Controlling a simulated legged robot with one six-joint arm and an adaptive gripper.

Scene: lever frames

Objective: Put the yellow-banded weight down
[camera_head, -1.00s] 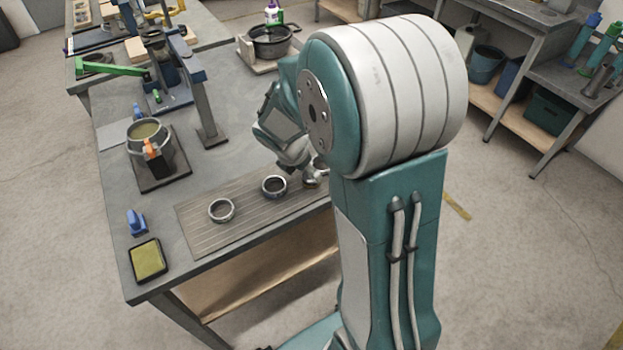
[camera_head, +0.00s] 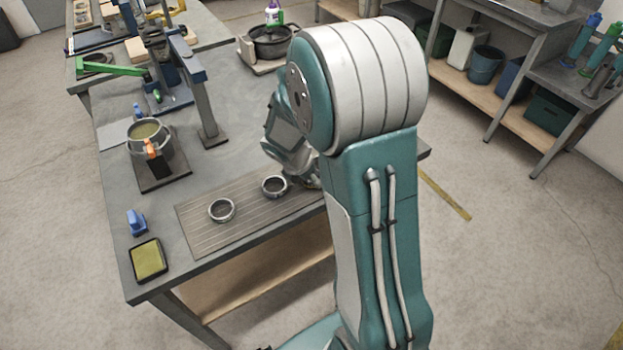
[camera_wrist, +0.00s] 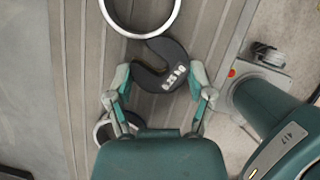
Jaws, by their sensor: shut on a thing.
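A dark slotted weight (camera_wrist: 160,68) with white lettering sits between the fingertips of my gripper (camera_wrist: 160,76) in the wrist view. The fingers close on its two sides. No yellow band shows on the face turned to me. The weight is over the grooved board (camera_wrist: 85,60); I cannot tell whether it touches it. One pale ring (camera_wrist: 177,15) lies just beyond the weight, and another ring (camera_wrist: 99,131) is partly hidden behind my left finger. In the head view my arm hides the weight and most of my gripper.
In the head view two rings, one left (camera_head: 222,210) and one middle (camera_head: 274,186), lie on the grooved board (camera_head: 243,227). A pot on a stand (camera_head: 148,145), a yellow-topped pad (camera_head: 149,259) and a blue object (camera_head: 136,222) stand to the left. The bench's front edge is close.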

